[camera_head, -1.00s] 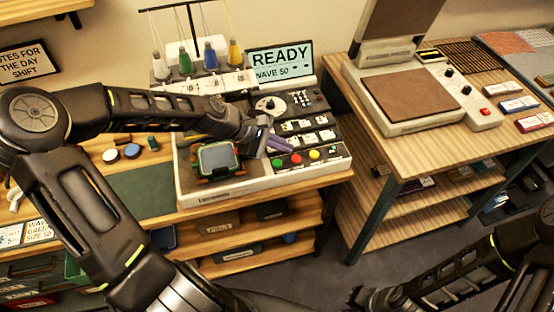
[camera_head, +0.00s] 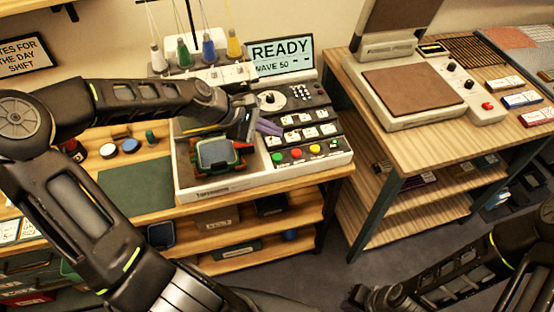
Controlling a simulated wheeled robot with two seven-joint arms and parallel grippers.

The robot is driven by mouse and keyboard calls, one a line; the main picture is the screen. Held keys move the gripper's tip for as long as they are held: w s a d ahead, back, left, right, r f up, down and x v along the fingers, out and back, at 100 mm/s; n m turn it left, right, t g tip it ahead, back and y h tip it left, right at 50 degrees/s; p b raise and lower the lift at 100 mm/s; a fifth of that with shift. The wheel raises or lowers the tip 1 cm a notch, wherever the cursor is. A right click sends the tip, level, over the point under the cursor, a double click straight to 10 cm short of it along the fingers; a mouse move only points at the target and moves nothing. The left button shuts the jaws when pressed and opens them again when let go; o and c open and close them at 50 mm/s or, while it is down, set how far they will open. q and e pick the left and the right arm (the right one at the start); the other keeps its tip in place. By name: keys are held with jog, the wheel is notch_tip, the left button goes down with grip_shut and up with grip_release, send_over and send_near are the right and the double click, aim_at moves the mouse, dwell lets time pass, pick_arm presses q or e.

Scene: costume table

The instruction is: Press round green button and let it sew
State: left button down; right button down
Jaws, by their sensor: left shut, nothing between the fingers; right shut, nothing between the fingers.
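The sewing machine console (camera_head: 235,185) stands on the wooden table. The screen (camera_head: 281,56) reads "READY" and "WAVE 50". A hoop with a grey-green patch (camera_head: 215,154) sits in the console's left bay, partly under my arm. My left gripper (camera_head: 270,127), with purple fingers, is shut and empty. It appears above the panel, up and left of the green button, with a visible gap in the picture. Only my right arm shows, at bottom right; its gripper is out of frame.
Thread spools (camera_head: 209,55) stand behind the console. A heat-press-like machine (camera_head: 412,92) stands on a separate table at right, beyond a floor gap. A green mat (camera_head: 135,187) lies left of the console. Shelves below hold boxes.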

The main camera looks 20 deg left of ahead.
pick_arm(q)
jog(key=b, duration=0.5)
send_over(274, 157)
notch_tip(274, 157, down, 5)
jog(key=shift+s+f, duration=0.1)
jog(key=shift+f+b, duration=0.35)
jog(key=shift+f, duration=0.5)
jog(key=shift+f, duration=0.1)
dwell(0.9)
jog(key=shift+f, duration=0.3)
